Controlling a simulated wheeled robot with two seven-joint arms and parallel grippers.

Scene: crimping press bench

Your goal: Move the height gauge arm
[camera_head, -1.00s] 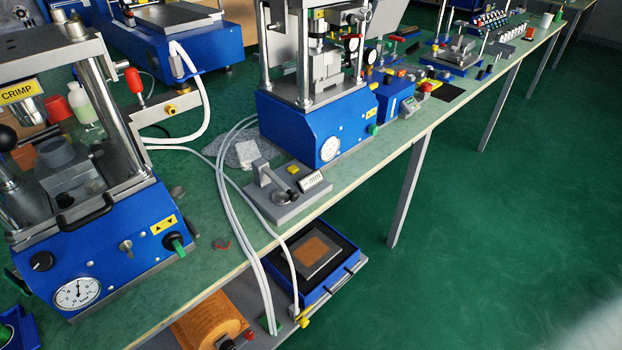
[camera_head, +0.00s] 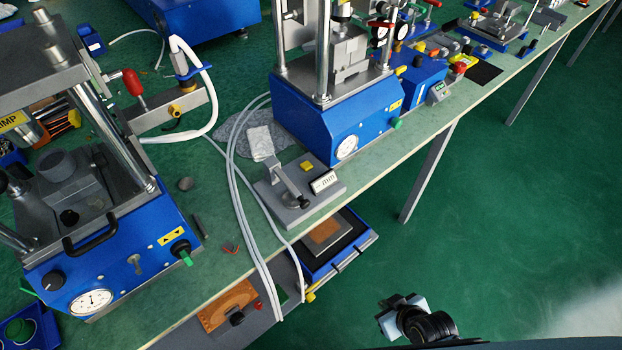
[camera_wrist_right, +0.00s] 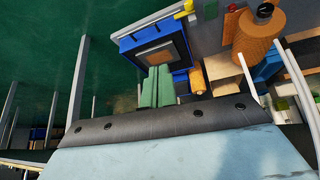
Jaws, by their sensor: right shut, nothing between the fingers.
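The height gauge has a grey base (camera_head: 286,214) near the bench's front edge. It carries a small display reading mm (camera_head: 324,181) and a yellow button (camera_head: 307,166). Its grey gauge arm (camera_head: 284,180) slants from an upright at the left down toward a dark round piece. My right gripper (camera_head: 385,318) is low at the bottom of the head view, out over the floor, apart from the gauge. In the right wrist view its green fingers (camera_wrist_right: 158,76) are together with nothing between them. The gauge cannot be made out in that view. My left gripper is not in view.
A blue press (camera_head: 320,120) stands behind the gauge and a crimp press (camera_head: 120,250) at its left. White hoses (camera_head: 238,205) run down beside the gauge's left side. A blue tray (camera_head: 345,250) sits on a lower shelf. The floor to the right of the bench is clear.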

